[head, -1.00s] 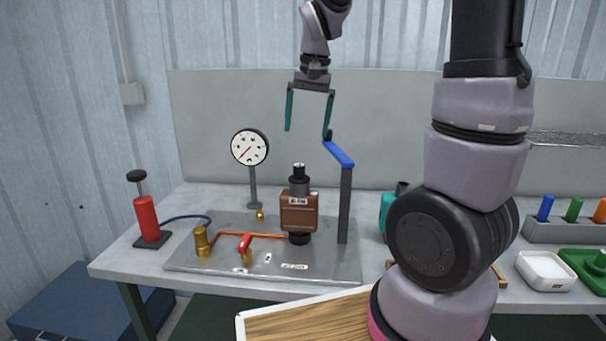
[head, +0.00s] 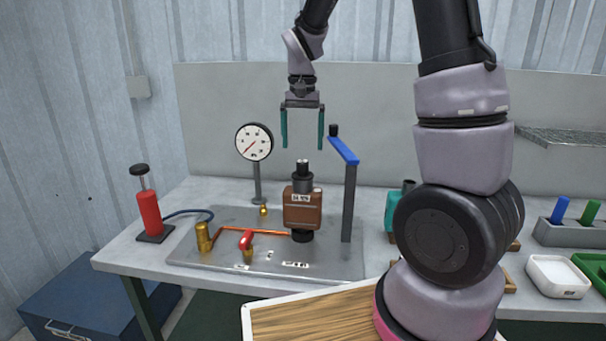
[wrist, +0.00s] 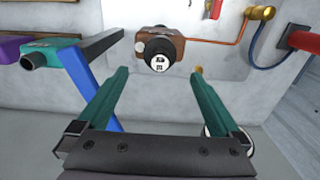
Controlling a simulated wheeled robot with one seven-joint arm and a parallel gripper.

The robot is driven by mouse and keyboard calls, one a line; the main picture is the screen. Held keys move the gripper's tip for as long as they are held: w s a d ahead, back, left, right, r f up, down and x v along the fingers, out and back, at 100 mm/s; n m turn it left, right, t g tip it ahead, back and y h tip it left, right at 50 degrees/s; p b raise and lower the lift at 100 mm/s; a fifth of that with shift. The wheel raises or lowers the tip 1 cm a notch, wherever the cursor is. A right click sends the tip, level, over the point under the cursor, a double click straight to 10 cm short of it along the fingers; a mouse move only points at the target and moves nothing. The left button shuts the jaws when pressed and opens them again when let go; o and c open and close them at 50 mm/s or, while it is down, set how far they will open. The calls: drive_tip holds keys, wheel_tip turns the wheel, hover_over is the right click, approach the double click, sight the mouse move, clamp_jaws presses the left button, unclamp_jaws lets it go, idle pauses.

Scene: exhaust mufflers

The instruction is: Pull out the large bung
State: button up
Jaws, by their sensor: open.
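A brown muffler (head: 302,208) with a white label stands upright on the grey plate of the test bench. A wide black bung (head: 303,184) with a narrower stub sits in its top end. In the wrist view the bung (wrist: 160,58) faces me, with a small white mark on its end. Another black piece (head: 302,236) is at the muffler's lower end. My gripper (head: 302,147) is open and empty, pointing down above the bung, with clear space between. Its teal fingers (wrist: 158,76) lie either side of the bung's line in the wrist view.
A grey post with a blue arm (head: 343,151) stands close on the right. A gauge (head: 254,142) stands behind left. A red valve handle (head: 246,239), copper pipe (head: 262,231) and red pump (head: 148,212) are left. A teal muffler (head: 393,211) is right, partly hidden by my arm.

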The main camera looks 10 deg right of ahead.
sight(303, 161)
drive_tip(key=shift+f, duration=3.75)
clamp_jaws()
drive_tip(key=shift+r, duration=3)
